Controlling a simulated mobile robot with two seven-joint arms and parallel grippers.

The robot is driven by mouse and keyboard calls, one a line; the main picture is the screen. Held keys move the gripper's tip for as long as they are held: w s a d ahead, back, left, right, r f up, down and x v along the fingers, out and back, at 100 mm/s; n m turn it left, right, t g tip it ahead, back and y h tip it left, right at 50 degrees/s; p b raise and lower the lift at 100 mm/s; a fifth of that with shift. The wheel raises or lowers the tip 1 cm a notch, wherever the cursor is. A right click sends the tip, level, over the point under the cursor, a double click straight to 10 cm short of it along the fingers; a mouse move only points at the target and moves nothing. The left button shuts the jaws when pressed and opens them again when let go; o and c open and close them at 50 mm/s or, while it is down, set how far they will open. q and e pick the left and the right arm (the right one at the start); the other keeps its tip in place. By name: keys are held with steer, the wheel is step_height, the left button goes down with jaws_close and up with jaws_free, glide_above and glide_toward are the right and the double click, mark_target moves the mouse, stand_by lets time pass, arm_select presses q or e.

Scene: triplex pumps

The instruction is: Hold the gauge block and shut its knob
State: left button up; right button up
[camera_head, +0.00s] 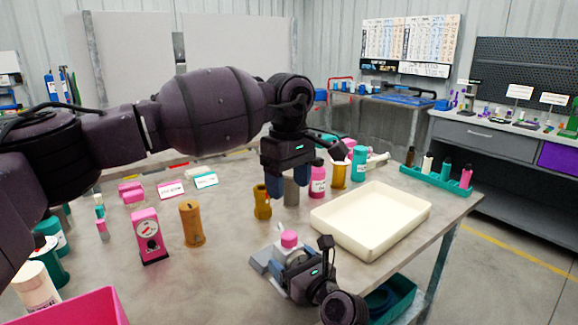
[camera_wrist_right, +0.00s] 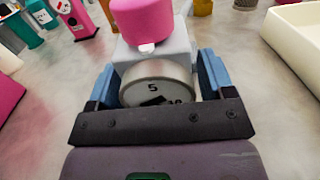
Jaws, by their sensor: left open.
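The gauge block (camera_head: 291,263) is a grey block with a round dial and a pink knob (camera_head: 289,239) on top.
The cream tray (camera_head: 330,228) is right of the block. A yellow bottle (camera_head: 262,203), pink bottle (camera_head: 318,182) and teal bottle (camera_head: 359,164) stand behind. A pink dial box (camera_head: 149,238) and brown cylinder (camera_head: 191,224) are left.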

steer(key=shift+o, duration=0.7)
